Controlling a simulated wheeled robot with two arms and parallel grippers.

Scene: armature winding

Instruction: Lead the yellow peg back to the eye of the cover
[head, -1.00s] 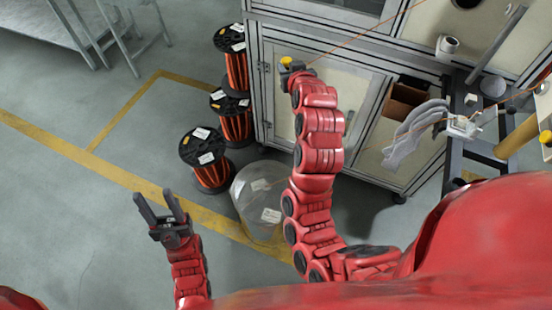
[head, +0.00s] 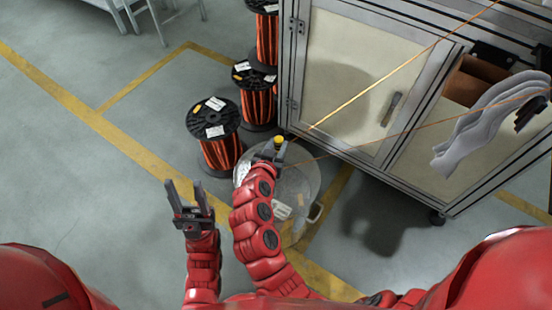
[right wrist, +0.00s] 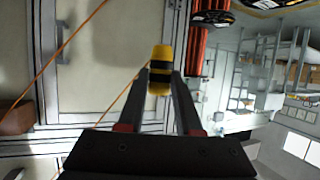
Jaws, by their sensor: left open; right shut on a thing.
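The yellow peg (head: 279,140), with black bands in the right wrist view (right wrist: 160,70), is held between the fingertips of my right gripper (head: 270,151). That gripper is shut on it and shows in the right wrist view too (right wrist: 161,82). In the head view it overlaps the far rim of the translucent round cover (head: 306,183) on the floor; its height above the cover is unclear. My right arm hides part of the cover, and I cannot make out its eye. My left gripper (head: 184,187) is open and empty, left of the cover.
Thin orange wire (head: 395,72) runs from near the peg toward the upper right, with a second strand (head: 420,125) below it. Several wire spools (head: 214,125) stand behind the cover. A cabinet (head: 350,80) stands behind right. Floor at left is clear.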

